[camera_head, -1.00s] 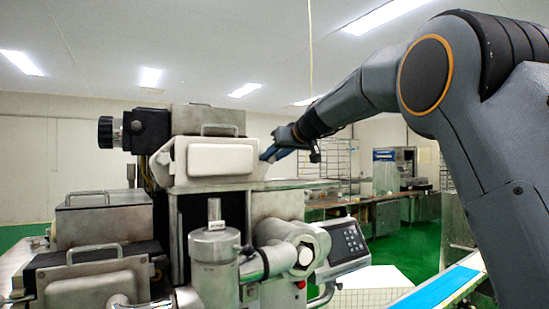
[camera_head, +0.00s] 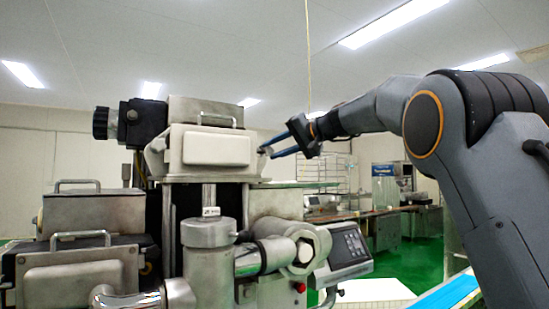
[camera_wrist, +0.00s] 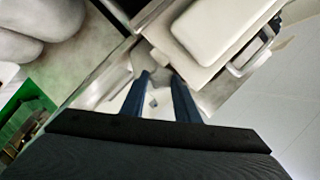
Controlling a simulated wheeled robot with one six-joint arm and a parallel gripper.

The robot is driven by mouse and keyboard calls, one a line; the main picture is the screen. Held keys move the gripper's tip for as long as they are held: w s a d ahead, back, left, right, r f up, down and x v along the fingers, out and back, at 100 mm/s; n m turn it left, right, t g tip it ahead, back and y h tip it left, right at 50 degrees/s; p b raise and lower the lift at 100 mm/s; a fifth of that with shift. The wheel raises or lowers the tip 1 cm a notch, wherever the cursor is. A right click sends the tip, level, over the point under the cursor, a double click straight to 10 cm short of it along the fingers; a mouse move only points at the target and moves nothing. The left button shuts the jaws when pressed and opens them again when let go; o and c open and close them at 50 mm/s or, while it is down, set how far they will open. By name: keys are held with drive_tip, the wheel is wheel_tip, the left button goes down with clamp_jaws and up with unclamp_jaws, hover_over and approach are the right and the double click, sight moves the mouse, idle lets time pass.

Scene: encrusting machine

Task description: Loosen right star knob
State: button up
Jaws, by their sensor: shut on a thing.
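The encrusting machine's upper housing, with a pale front cover (camera_head: 202,149), stands left of centre. My gripper (camera_head: 267,152) reaches in from the right, its blue fingers at the housing's right side. The fingers are shut on the right star knob there, which is small and mostly hidden by the fingertips. In the wrist view my gripper (camera_wrist: 161,76) has its two blue fingers apart around a small grey part against the metal side of the machine. The knob's outline and its turn angle cannot be made out.
A black knob (camera_head: 101,123) sticks out at the housing's left. Below are a steel cylinder (camera_head: 208,233), a large hex fitting (camera_head: 306,246) and a control panel (camera_head: 349,245). A blue conveyor (camera_head: 447,296) lies at lower right.

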drive_tip(key=m+b, duration=0.1)
drive_tip(key=m+y+b, duration=0.2)
drive_tip(key=m+b, duration=0.1)
drive_tip(key=shift+w+d+f, duration=0.15)
drive_tip(key=shift+d+f, duration=0.05)
drive_tip(key=shift+f, duration=0.1)
drive_tip(key=shift+m+y+b, duration=0.3)
drive_tip(key=shift+m+b, duration=0.3)
drive_tip(key=shift+b, duration=0.15)
drive_tip(key=shift+t, duration=0.3)
drive_tip(key=o, duration=1)
drive_tip(key=shift+o, duration=0.2)
drive_tip(key=b+v, duration=0.2)
drive_tip(key=v, duration=0.5)
drive_tip(key=shift+d+b, duration=0.35)
